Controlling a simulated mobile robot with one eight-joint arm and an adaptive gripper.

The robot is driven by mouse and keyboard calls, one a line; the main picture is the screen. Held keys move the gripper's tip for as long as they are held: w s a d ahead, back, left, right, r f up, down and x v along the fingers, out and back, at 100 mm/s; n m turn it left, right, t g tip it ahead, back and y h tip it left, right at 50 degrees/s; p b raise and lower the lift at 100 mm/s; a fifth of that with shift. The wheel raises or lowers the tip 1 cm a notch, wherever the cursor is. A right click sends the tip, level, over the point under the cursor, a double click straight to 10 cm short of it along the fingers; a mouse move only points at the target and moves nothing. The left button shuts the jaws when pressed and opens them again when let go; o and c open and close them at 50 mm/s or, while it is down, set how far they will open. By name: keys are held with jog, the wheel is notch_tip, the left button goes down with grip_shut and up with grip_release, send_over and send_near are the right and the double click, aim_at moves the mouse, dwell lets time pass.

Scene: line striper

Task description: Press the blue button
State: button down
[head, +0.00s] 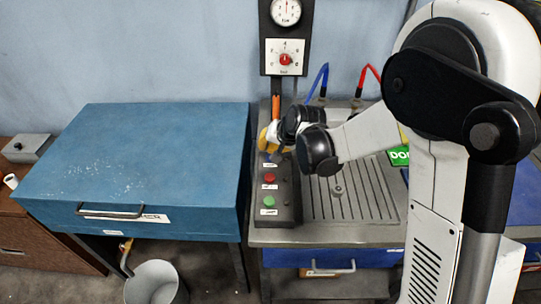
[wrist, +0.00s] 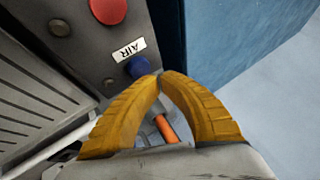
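The blue button (wrist: 138,67) sits on a dark grey control panel (head: 290,205), beside a white label (wrist: 128,50) reading AIR. My gripper (wrist: 159,74) has two curved yellow fingers whose tips meet, with nothing seen held between them. In the wrist view the tips are right at the blue button's edge; I cannot tell whether they touch it. In the head view my gripper (head: 266,142) is over the far part of the panel, and the button is mostly hidden there.
A red button (head: 269,178) and a green button (head: 268,201) sit nearer on the panel. An orange handle (wrist: 166,128) shows behind my fingers. A blue cabinet (head: 140,150) stands left; a ribbed metal worktop (head: 350,205) lies right. A gauge (head: 286,12) hangs above.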

aim_at(268, 155)
jog(key=shift+f+b, duration=0.3)
jog(key=shift+f, duration=0.1)
jog(key=shift+f+b, duration=0.45)
dwell(0.5)
jog(key=shift+r, duration=0.1)
jog(key=shift+r+p, duration=0.6)
jog(key=shift+r, duration=0.2)
notch_tip(268, 155, up, 6)
jog(key=p, duration=0.4)
jog(key=shift+r, duration=0.1)
